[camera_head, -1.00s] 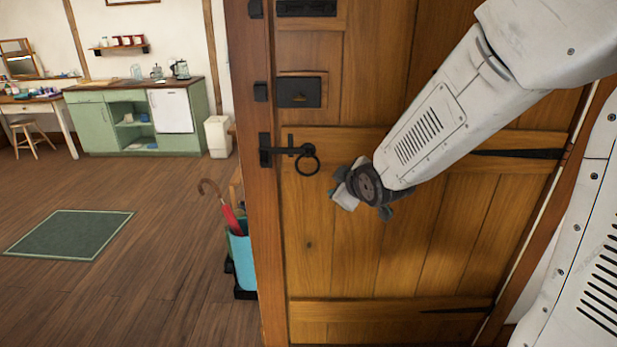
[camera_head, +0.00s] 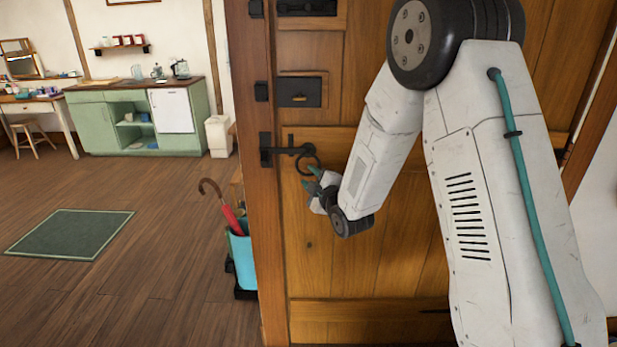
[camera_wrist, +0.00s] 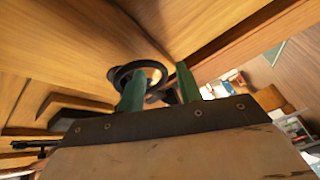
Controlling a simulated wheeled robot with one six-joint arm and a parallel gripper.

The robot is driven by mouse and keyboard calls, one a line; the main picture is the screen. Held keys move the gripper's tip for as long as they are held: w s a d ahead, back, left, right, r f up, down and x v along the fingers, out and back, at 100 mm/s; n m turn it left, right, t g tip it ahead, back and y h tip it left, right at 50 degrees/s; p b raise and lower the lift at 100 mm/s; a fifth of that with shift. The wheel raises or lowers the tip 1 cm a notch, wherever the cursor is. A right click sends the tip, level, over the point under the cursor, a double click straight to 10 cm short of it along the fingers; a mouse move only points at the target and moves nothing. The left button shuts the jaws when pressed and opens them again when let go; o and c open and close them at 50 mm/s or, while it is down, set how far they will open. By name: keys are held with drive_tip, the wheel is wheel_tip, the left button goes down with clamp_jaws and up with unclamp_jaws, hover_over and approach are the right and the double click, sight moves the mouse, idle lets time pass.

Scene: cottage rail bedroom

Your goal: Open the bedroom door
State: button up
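The wooden bedroom door (camera_head: 385,265) fills the middle of the head view and looks shut against its left post (camera_head: 262,210). A black ring handle (camera_head: 301,167) hangs from a dark latch on the door's left side. My gripper (camera_head: 313,180) is at the ring's lower right, with its green fingertips close to it. In the wrist view, my gripper (camera_wrist: 160,84) has its two green fingers apart, with the ring (camera_wrist: 125,72) just ahead of and partly behind them. I cannot tell whether they touch it. My arm covers much of the door's right side.
A turquoise stand (camera_head: 241,262) holding a red umbrella (camera_head: 231,218) stands left of the door post. A green cabinet (camera_head: 95,128), a white bin (camera_head: 218,137) and a dark green mat (camera_head: 70,233) are further left. The wooden floor between them is open.

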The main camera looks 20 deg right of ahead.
sight(291, 163)
drive_tip(key=shift+w+a, duration=0.1)
drive_tip(key=shift+w, duration=0.65)
clamp_jaws()
drive_tip(key=shift+a+f, duration=0.1)
drive_tip(key=shift+w+a+r+m+t+h, duration=0.15)
drive_tip(key=shift+a+m+t, duration=0.35)
drive_tip(key=shift+m, duration=0.65)
drive_tip(key=shift+w+a+r+m+t+h, duration=0.15)
drive_tip(key=shift+a+m+t, duration=0.35)
drive_tip(key=shift+m, duration=0.6)
drive_tip(key=shift+w+a+m+t+h, duration=0.2)
drive_tip(key=shift+a+m+t, duration=0.25)
drive_tip(key=shift+m, duration=0.7)
drive_tip(key=shift+a, duration=0.1)
